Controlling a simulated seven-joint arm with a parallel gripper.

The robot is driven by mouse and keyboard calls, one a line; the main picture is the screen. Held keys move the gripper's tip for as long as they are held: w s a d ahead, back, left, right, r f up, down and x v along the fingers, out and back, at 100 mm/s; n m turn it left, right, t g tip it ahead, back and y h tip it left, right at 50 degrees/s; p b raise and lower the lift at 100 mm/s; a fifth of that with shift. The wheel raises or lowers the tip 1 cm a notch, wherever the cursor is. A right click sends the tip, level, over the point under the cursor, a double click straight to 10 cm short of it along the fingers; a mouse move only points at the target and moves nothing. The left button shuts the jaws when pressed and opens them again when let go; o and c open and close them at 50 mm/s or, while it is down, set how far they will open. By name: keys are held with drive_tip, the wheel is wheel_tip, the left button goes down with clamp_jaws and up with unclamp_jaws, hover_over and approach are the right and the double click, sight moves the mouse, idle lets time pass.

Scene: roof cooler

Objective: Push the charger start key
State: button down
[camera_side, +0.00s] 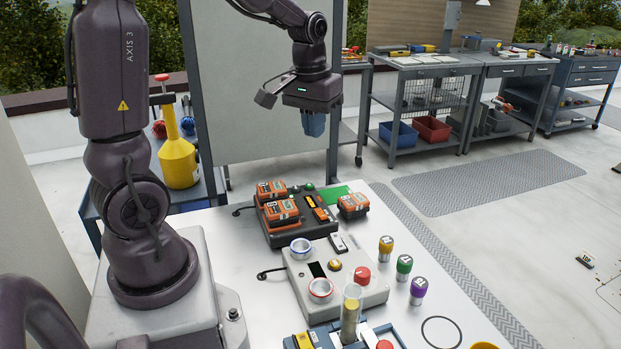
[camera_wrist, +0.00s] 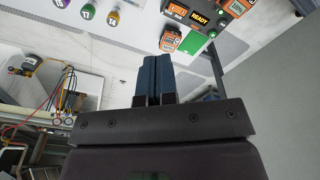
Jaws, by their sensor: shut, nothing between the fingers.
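The charger (camera_side: 297,232) is a dark box on the white table, with orange-and-black battery packs (camera_side: 281,209) on it. A small round green button (camera_side: 310,186) sits at its back edge; the button also shows in the wrist view (camera_wrist: 212,34). The charger's orange display reads READY in the wrist view (camera_wrist: 200,18). My gripper (camera_side: 313,128) hangs above and behind the charger, clear of it, with its blue fingers pointing down. In the wrist view, the fingers (camera_wrist: 158,62) are together and empty, left of the button in the picture. No contact with the charger shows.
A loose battery pack (camera_side: 353,204) lies right of the charger by a green patch (camera_side: 334,195). A grey control box (camera_side: 345,290) with knobs and a red button stands in front. Several coloured capped cylinders stand to the right. A yellow can (camera_side: 178,160) is at the left.

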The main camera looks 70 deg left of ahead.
sight(310, 185)
drive_tip(key=w+a+f+n, duration=0.3)
drive_tip(key=a+f+n, duration=0.1)
drive_tip(key=a, duration=0.5)
drive_tip(key=w+a+f+n+g, duration=0.1)
drive_tip(key=w+a+f+n, duration=0.2)
drive_tip(key=a, duration=0.7)
wheel_tip(310, 185, down, 2)
drive_tip(key=n, duration=0.3)
drive_tip(key=shift+w+f+n, duration=0.15)
drive_tip(key=shift+f+n, duration=0.05)
drive_tip(key=shift+n, duration=0.2)
drive_tip(key=f, duration=1.4)
drive_tip(key=shift+a, duration=0.2)
